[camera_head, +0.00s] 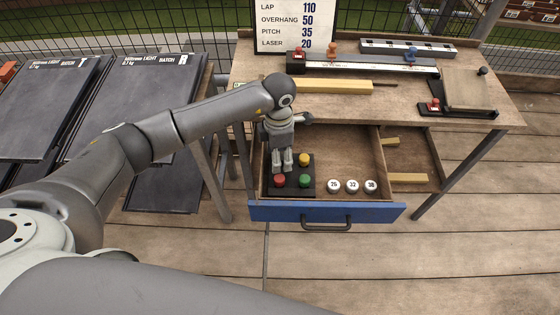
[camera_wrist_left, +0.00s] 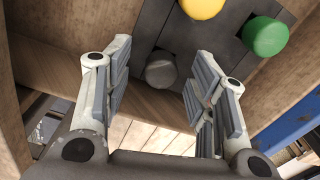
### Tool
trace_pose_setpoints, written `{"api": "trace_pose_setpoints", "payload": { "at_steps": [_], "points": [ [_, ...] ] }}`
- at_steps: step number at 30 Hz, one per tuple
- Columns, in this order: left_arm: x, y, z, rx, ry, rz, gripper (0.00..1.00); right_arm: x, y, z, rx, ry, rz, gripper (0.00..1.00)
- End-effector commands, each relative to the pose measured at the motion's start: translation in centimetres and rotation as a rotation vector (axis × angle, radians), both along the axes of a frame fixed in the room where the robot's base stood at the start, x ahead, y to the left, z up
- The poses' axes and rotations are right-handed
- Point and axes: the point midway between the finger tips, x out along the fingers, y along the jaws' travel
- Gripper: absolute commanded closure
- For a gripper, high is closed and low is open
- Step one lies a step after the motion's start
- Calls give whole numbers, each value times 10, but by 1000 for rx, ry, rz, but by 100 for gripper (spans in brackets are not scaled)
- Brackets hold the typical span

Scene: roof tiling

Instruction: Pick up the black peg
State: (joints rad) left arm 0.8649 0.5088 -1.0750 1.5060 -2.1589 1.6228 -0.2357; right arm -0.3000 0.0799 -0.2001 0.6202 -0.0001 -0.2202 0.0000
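A dark peg (camera_wrist_left: 160,72), greyish-black in this light, stands in a black block (camera_head: 296,190) in the open drawer. My left gripper (camera_head: 282,167) points down over the block's left part and hides this peg in the head view. In the left wrist view, the open fingers of my left gripper (camera_wrist_left: 162,55) are on either side of the peg's line, with a visible gap to each. The block also holds a yellow peg (camera_head: 304,159), a green peg (camera_head: 304,181) and a red peg (camera_head: 279,181). My right gripper is not in view.
The blue-fronted drawer (camera_head: 270,212) has side walls close to the gripper. Several white numbered discs (camera_head: 352,186) lie right of the block. The workbench top (camera_head: 350,110) is above and behind, with tools on it. Dark tiles (camera_head: 130,100) lie at left.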

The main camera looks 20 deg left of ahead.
Motion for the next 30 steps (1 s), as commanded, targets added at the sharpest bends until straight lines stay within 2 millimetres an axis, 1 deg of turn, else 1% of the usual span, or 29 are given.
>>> {"api": "trace_pose_setpoints", "payload": {
  "at_steps": [1,9,18,22,26,29,30],
  "points": [
    [0,0,0,0,0,0,54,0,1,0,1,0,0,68],
    [0,0,0,0,0,0,88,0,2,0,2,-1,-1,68],
    [0,0,1,0,0,0,88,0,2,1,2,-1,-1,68],
    [0,0,6,0,0,-1,88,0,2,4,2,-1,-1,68],
    [0,0,19,0,-1,-1,88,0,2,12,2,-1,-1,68],
    [1,0,37,0,-4,-1,88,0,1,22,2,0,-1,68],
    [-3,-2,42,-1,0,-3,88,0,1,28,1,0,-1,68]
  ]
}}
